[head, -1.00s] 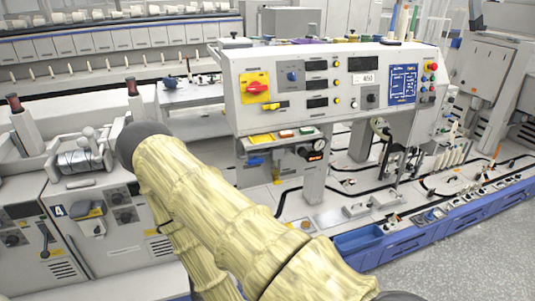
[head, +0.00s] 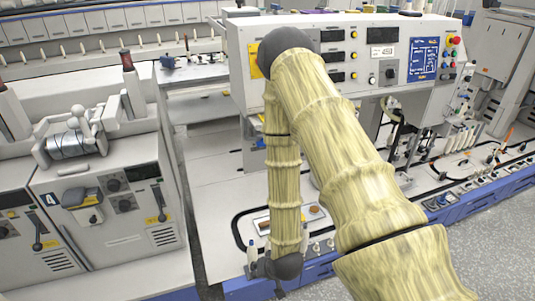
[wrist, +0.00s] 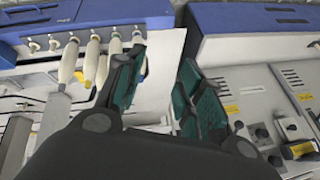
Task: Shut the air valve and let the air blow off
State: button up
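My gripper (wrist: 163,62) is open in the wrist view, its two teal-padded fingers apart. Between them I see only a pale surface, and nothing is held. In the head view my arm reaches down in front of the machine, with its end low near the front edge. The air valve cannot be made out now. My arm covers the area below the left part of the control panel (head: 433,28), where a blue fitting and a round gauge showed earlier. A yellow plate (head: 253,62) on the panel is partly hidden behind my arm.
White bobbins (wrist: 92,60) stand close to my left finger in the wrist view. On the right is a grey unit with levers and yellow labels (wrist: 300,148). A cabinet with a metal roller (head: 68,145) stands left of my arm. Grey floor (head: 490,235) lies clear at the right.

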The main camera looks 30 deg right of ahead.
jog(key=w+d+r+m+t+h+b, duration=0.1)
jog(key=w+d+r+m+t+b, duration=0.3)
jog(key=w, duration=0.4)
jog(key=w+d+r+m+t+b, duration=0.2)
jog(key=w+d+r+m+t, duration=0.1)
jog(key=w+d+r, duration=0.4)
jog(key=w+d+r+m+t+h+b, duration=0.45)
jog(key=w+d+r+m, duration=0.3)
jog(key=d+r, duration=0.35)
jog(key=w, duration=0.9)
jog(key=shift+d+r+y, duration=0.2)
jog(key=shift+d+y, duration=0.15)
jog(key=shift+d, duration=0.1)
jog(key=shift+w, duration=0.1)
grip_shut()
